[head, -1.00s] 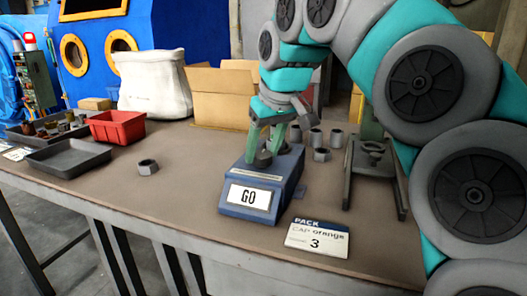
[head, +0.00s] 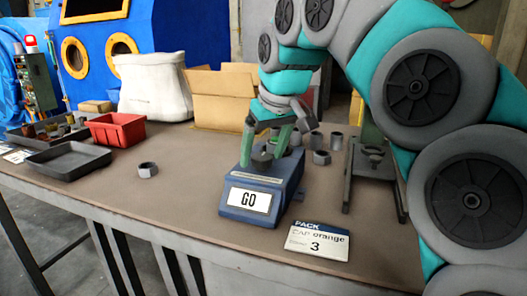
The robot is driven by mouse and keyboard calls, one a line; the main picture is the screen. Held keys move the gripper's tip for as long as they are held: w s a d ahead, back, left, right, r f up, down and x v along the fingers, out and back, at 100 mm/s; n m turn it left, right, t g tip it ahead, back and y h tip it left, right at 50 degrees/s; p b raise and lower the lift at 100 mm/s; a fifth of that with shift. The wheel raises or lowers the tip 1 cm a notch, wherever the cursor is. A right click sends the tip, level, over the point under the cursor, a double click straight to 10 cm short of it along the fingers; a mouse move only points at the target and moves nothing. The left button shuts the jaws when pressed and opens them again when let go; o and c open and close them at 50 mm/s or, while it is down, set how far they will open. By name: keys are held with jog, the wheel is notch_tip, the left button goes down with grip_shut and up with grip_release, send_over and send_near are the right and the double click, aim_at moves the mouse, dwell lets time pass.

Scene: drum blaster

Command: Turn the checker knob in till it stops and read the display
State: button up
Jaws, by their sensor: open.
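A dark grey knob (head: 262,158) shows on top of the checker. My gripper (head: 261,156) is open above the checker, its green fingers on either side of the knob. I cannot tell whether the fingers touch it.
A card (head: 318,241) reading "PACK", "CAP orange" and "3" lies right of the checker. Several grey fittings and a dark stand (head: 372,165) are behind and right. One hex nut (head: 147,170), a black tray (head: 68,160) and a red bin (head: 118,129) are left. Bare bench lies between.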

jog(key=shift+r, duration=0.1)
jog(key=v, duration=0.7)
jog(key=shift+s+r, duration=0.15)
jog(key=shift+r, duration=0.1)
jog(key=shift+d, duration=0.1)
